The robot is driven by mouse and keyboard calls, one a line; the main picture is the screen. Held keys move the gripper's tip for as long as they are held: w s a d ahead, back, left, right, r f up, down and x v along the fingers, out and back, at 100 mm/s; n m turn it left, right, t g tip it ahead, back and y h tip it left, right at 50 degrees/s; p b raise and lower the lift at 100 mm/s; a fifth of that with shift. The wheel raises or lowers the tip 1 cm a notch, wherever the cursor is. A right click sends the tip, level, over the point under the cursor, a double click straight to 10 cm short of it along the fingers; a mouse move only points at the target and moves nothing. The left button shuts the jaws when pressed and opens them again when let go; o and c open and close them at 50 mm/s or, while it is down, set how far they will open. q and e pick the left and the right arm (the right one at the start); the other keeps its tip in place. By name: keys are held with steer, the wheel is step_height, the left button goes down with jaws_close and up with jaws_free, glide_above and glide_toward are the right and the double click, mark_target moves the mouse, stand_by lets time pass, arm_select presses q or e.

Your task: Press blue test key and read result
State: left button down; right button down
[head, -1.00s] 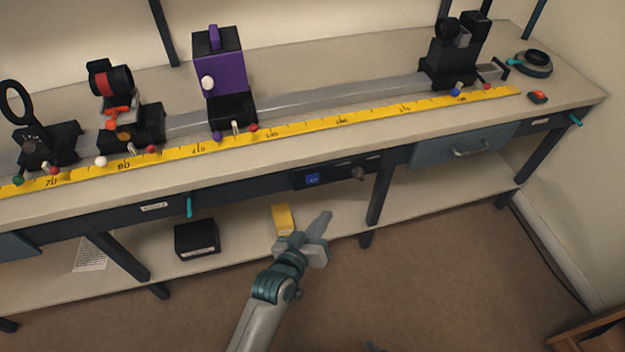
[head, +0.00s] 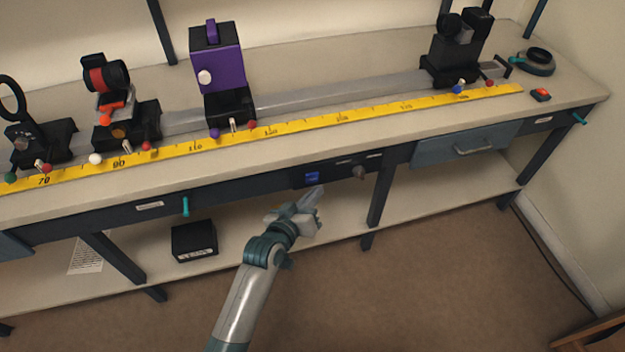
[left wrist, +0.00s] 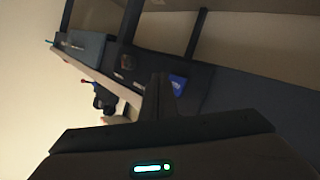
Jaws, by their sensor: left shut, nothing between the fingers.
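The blue test key (head: 312,177) sits on a dark panel in the front edge of the bench, left of a round grey-brown knob (head: 360,172). My left gripper (head: 314,194) is shut and empty, its fingertips just below the key in the head view. In the left wrist view the blue key (left wrist: 178,82) shows right beside the dark fingertips (left wrist: 160,85). I cannot tell whether they touch it. No result is readable on the panel. My right gripper is not in view.
On the bench top, a rail carries a purple unit (head: 217,70), a red-ringed lens mount (head: 107,76) and a black mount (head: 455,55) behind a yellow ruler (head: 270,131). A black box (head: 194,241) stands on the lower shelf. Open floor lies in front.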

arm_select(q)
steer(key=shift+w+a, duration=0.15)
steer(key=shift+w, duration=0.4)
stand_by(1.4)
steer(key=shift+w+a, duration=0.25)
steer(key=shift+w, duration=0.5)
stand_by(1.2)
steer(key=shift+s+d+p, duration=0.2)
steer(key=shift+s+p, duration=0.6)
steer(key=shift+p, duration=0.05)
